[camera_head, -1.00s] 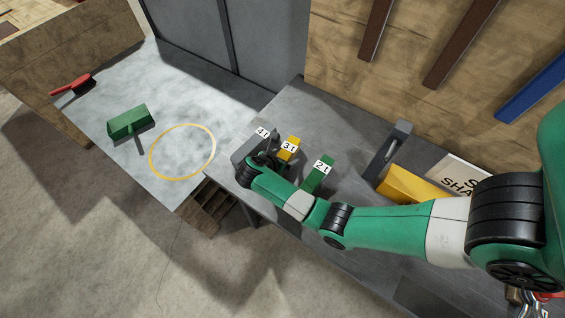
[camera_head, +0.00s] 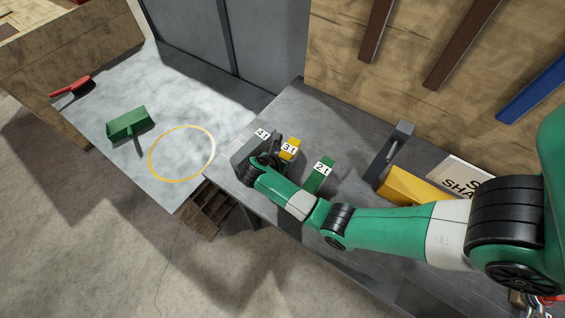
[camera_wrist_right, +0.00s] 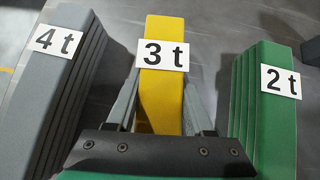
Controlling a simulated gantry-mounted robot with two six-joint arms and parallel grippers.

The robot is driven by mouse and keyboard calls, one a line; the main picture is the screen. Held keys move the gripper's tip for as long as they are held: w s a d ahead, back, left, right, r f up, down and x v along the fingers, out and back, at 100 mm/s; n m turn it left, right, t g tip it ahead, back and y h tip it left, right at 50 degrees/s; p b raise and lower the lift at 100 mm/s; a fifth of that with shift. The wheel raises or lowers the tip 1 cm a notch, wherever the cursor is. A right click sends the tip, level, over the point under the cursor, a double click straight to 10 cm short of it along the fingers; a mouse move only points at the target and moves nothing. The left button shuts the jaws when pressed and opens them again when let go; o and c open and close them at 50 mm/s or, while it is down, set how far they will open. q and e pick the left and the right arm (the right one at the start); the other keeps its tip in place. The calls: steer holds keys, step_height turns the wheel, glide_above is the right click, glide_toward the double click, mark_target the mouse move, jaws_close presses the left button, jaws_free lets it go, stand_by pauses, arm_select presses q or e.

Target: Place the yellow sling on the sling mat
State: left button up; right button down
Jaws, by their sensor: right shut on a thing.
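The yellow sling (camera_head: 291,147) with a "3 t" label stands on the grey bench between the grey and green slings. It also shows upright in the middle of the right wrist view (camera_wrist_right: 162,95). My right gripper (camera_wrist_right: 160,108) is shut on the yellow sling, with one finger on each side of it. In the head view my right wrist partly hides the sling. A yellow ring (camera_head: 151,163) is marked on the left table; I cannot tell whether it is the sling mat. My left gripper is not in view.
The grey "4 t" sling (camera_wrist_right: 60,75) and green "2 t" sling (camera_wrist_right: 265,105) stand close on either side. A green dustpan (camera_head: 128,122) and red brush (camera_head: 72,85) lie on the left table. The ring's inside is clear. A yellow block (camera_head: 412,187) lies at right.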

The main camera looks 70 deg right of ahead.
mark_target(288, 151)
steer(key=shift+r+p, duration=0.35)
steer(key=shift+r, duration=0.2)
step_height(288, 151, up, 3)
steer(key=shift+f+p, duration=0.1)
steer(key=shift+p, duration=0.65)
steer(key=a+r+p, duration=0.1)
steer(key=s+a+r, duration=0.1)
steer(key=r, duration=0.1)
steer(key=a+r+p, duration=0.1)
steer(key=shift+s+a+r+p, duration=0.3)
steer(key=shift+r, duration=0.1)
steer(key=s+a+r+p, duration=0.4)
steer(key=s+a+p, duration=0.1)
steer(key=a+p, duration=0.2)
steer(key=shift+a+r+p, duration=0.15)
steer(key=shift+a+p, duration=0.25)
steer(key=shift+a, duration=0.5)
